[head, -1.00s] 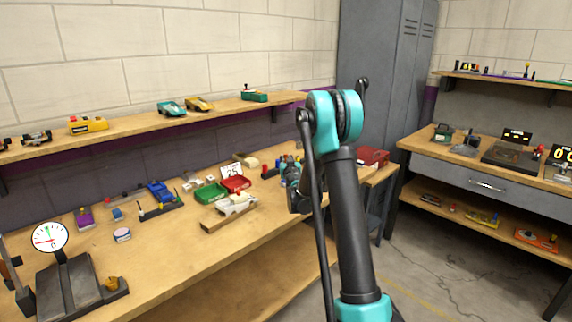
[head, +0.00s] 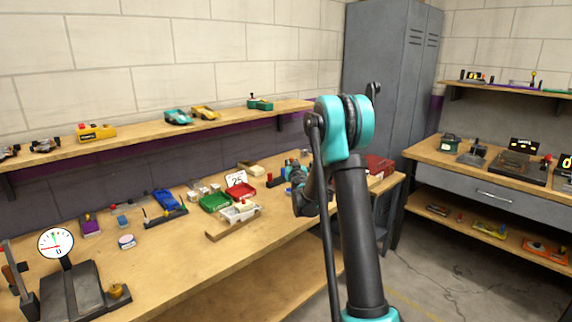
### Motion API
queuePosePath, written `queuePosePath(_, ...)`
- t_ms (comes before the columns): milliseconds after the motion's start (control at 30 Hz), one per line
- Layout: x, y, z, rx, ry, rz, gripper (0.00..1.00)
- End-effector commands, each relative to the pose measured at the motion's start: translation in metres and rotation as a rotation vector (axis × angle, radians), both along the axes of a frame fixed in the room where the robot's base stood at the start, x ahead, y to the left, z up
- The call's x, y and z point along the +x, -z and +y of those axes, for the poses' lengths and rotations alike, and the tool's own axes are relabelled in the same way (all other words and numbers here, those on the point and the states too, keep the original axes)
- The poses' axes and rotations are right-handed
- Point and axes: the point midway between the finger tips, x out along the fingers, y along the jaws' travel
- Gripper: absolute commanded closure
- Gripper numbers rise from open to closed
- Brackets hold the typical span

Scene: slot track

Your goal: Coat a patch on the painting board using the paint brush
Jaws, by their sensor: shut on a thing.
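My arm (head: 350,200) rises in front of the bench at the middle right of the head view, with its teal elbow at the top. Its dark wrist (head: 305,203) hangs over the right part of the bench. My gripper cannot be made out; it is hidden behind the arm or lost among small teal and dark items (head: 293,170). I cannot pick out the paint brush or the painting board with certainty. A white car body (head: 240,211) sits by a wooden strip (head: 222,232) on the bench.
The wooden bench (head: 185,265) holds a green bin (head: 214,202), a red bin (head: 242,194), a blue car (head: 165,200) and a dial scale (head: 56,244). A shelf (head: 150,133) with model cars runs above. A grey locker (head: 390,100) stands behind my arm. The bench front is clear.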

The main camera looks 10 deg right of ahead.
Motion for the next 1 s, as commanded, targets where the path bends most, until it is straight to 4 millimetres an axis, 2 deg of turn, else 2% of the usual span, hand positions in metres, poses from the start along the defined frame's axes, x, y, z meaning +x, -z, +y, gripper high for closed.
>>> queuePosePath(400,-0.085,0.038,-0.034,0.0,0.013,0.0,1.0)
queuePosePath(500,-0.096,0.041,-0.037,0.0,0.014,-0.001,1.0)
queuePosePath(567,-0.094,0.041,-0.037,0.0,0.013,0.0,1.0)
queuePosePath(633,-0.084,0.038,-0.033,-0.001,0.012,0.001,1.0)
queuePosePath(800,-0.041,0.022,-0.017,-0.001,0.011,0.003,1.0)
queuePosePath(1000,-0.006,0.003,-0.002,-0.001,0.011,0.0,1.0)
